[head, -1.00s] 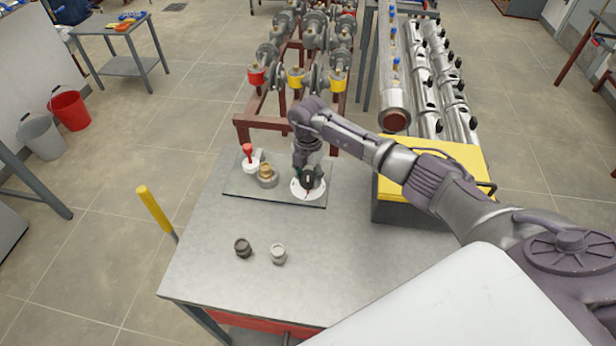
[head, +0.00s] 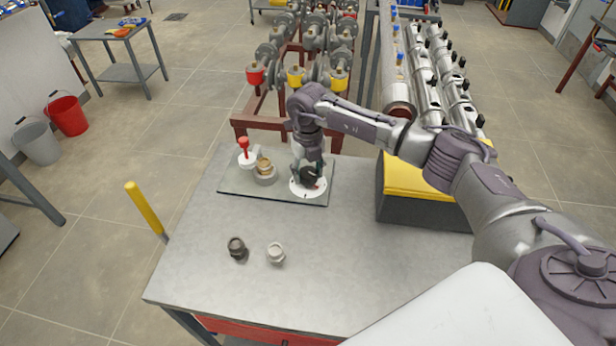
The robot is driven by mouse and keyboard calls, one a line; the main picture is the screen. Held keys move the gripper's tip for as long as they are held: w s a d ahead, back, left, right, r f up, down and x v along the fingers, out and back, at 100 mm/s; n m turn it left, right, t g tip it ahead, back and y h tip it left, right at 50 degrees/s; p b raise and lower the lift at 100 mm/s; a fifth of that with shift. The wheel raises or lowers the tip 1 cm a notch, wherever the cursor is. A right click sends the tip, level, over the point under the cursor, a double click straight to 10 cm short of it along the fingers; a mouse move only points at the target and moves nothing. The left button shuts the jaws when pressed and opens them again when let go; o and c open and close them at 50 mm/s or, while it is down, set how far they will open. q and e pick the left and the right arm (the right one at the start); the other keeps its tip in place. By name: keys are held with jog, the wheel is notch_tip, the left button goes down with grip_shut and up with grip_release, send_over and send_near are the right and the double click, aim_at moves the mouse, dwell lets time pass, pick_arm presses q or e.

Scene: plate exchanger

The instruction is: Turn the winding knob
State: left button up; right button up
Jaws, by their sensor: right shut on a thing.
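The winding knob (head: 309,176) is a small dark knob on a round white dial (head: 299,188). The dial sits at the right end of a grey-green panel (head: 232,184) on the workbench. My right gripper (head: 309,174) points down over the dial and is shut on the knob. Its fingers and wrist hide much of the knob, so its turned angle is hard to tell. Left of the dial on the panel are a brass-coloured fitting (head: 264,168) in a grey base and a red-handled lever (head: 244,148) on a white base. My left gripper is not in view.
The metal workbench (head: 205,262) holds a dark fitting (head: 237,248) and a pale fitting (head: 276,253) near its front left. A yellow-topped box (head: 408,178) stands right of the panel, beneath my right arm. Flanged pipework (head: 297,55) rises behind. The bench's middle is clear.

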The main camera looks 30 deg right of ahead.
jog(key=n+b, duration=0.4)
jog(key=n, duration=0.2)
jog(key=shift+f, duration=0.1)
jog(key=n+b, duration=0.3)
jog(key=n, duration=0.2)
jog(key=shift+n, duration=0.4)
jog(key=n+b, duration=0.3)
jog(key=n, duration=0.3)
jog(key=n+b, duration=0.1)
jog(key=n, duration=0.4)
jog(key=shift+r, duration=0.2)
jog(key=o, duration=1.2)
jog(key=shift+c, duration=0.2)
